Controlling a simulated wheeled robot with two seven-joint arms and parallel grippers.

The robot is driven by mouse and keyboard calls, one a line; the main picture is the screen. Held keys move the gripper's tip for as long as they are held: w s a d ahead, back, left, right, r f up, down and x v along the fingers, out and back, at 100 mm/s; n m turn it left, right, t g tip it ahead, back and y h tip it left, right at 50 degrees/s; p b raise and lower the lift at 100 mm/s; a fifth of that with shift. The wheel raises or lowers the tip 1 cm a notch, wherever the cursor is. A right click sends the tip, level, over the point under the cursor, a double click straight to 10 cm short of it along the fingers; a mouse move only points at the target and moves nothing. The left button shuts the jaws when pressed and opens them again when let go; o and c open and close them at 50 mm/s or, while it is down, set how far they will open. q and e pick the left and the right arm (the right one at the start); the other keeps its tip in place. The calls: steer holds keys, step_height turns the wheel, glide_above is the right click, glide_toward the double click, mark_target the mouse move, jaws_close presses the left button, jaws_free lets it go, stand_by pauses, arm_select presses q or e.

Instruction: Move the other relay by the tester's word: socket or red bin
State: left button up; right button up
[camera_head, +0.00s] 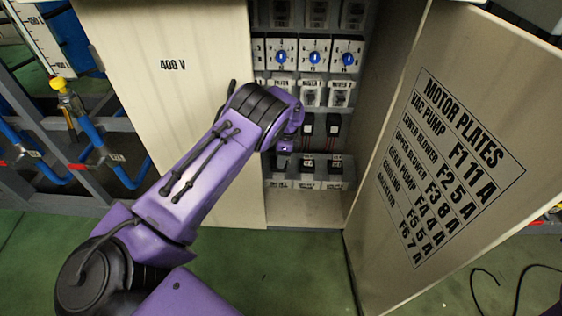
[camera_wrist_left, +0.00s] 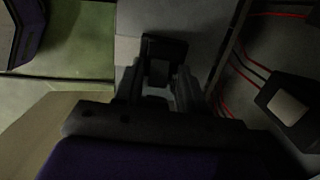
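My left gripper (camera_head: 284,147) reaches into the open cabinet at the left end of the relay rows. In the left wrist view its two fingers (camera_wrist_left: 160,88) stand apart, on either side of a black relay (camera_wrist_left: 165,48) with a grey face. The picture is too dark to tell whether they press on it. Another black relay with a pale face (camera_wrist_left: 288,106) is at the right of that view, beside red wires. In the head view, black relays (camera_head: 333,126) sit right of the gripper, and more (camera_head: 335,167) in the row below. No tester or red bin shows.
The cabinet's right door (camera_head: 440,150) stands open with a motor plate list. The panel marked 400 V (camera_head: 165,110) is at the left. Blue-knobbed switches (camera_head: 315,57) are above the gripper. Blue pipes (camera_head: 95,135) stand far left. Green floor (camera_head: 290,270) is clear in front.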

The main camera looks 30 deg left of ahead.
arm_select(q)
steer(key=c, duration=0.3)
steer(key=shift+r, duration=0.1)
steer(key=shift+c, duration=0.2)
step_height(320, 180, up, 10)
steer(key=p, duration=0.1)
steer(key=shift+p, duration=0.4)
